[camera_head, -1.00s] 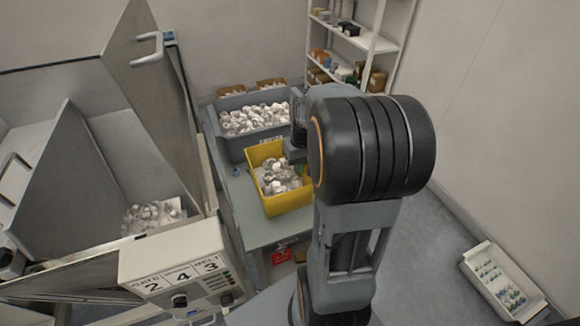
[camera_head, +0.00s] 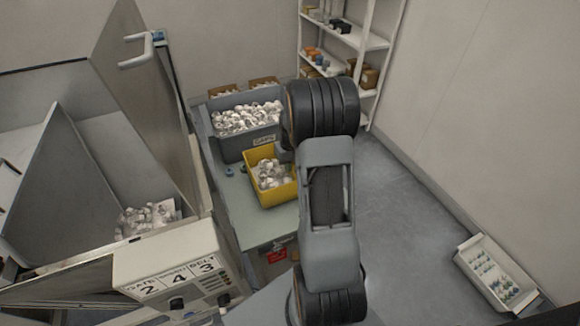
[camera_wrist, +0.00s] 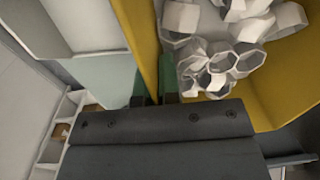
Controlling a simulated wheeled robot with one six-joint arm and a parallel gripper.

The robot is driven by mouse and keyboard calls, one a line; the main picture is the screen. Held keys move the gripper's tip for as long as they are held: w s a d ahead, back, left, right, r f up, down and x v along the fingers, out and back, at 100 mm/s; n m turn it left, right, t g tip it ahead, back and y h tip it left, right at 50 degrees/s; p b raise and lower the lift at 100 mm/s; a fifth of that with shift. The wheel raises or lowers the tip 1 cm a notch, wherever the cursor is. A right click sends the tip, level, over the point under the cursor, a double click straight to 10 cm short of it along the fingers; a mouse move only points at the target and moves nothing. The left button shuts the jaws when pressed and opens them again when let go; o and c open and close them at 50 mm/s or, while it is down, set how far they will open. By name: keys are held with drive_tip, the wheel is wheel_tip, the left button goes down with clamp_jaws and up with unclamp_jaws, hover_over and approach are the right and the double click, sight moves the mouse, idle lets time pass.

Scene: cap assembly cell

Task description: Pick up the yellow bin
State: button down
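The yellow bin (camera_head: 281,198) holds a pile of white caps (camera_head: 270,174). It is over the grey-green bench (camera_head: 247,212), in front of the large grey bin; I cannot tell whether it rests on the bench. My gripper is hidden behind my arm in the head view. In the wrist view my gripper (camera_wrist: 154,85) has its green fingertips on both sides of the wall of the yellow bin (camera_wrist: 146,50), close against it, and looks shut on it. The right finger is inside the bin next to the caps (camera_wrist: 215,65).
The grey bin (camera_head: 232,146), full of white parts, stands right behind. Brown boxes (camera_head: 222,90) are behind it. A metal machine with an open door (camera_head: 140,90) and a control panel (camera_head: 178,272) stand left. A shelf (camera_head: 360,40) is at the back; a white tray (camera_head: 462,262) lies right.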

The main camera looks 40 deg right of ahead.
drive_tip(key=shift+f, duration=0.35)
drive_tip(key=shift+f, duration=0.15)
drive_tip(key=c, duration=1.6)
unclamp_jaws()
